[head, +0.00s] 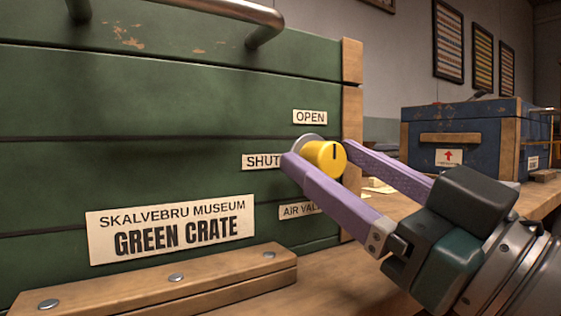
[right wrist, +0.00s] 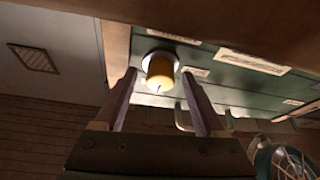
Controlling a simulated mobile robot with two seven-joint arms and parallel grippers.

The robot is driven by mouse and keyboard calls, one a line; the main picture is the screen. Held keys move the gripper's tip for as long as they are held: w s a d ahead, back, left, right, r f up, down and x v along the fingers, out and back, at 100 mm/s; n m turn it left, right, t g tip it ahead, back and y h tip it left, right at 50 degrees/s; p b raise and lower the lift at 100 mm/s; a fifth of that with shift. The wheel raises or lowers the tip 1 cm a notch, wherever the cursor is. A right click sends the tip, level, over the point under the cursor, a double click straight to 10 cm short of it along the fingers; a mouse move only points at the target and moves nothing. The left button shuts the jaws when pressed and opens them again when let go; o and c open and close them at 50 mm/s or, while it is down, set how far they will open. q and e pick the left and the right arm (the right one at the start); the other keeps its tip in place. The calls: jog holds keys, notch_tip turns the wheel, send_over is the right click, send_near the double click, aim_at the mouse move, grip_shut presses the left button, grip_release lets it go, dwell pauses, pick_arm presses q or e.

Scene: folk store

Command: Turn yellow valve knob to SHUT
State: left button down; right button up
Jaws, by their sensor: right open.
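The yellow valve knob (head: 325,157) sticks out from a round grey plate on the front of the green crate (head: 180,90). Its dark mark points straight up, toward the OPEN label (head: 310,117). The SHUT label (head: 262,162) is left of the knob, partly hidden by a finger. My right gripper (head: 318,154) is open, with one purple finger on each side of the knob. In the right wrist view the knob (right wrist: 161,72) stands between the fingertips, and I cannot tell whether they touch it. My left gripper is not in view.
An AIR VALVE label (head: 298,211) below the knob is partly covered by my finger. A wooden rail (head: 170,283) with bolts runs along the crate's foot. A metal handle (head: 225,12) juts out above. A blue crate (head: 470,135) stands on the bench at the right.

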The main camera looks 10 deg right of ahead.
grip_shut()
dwell(0.6)
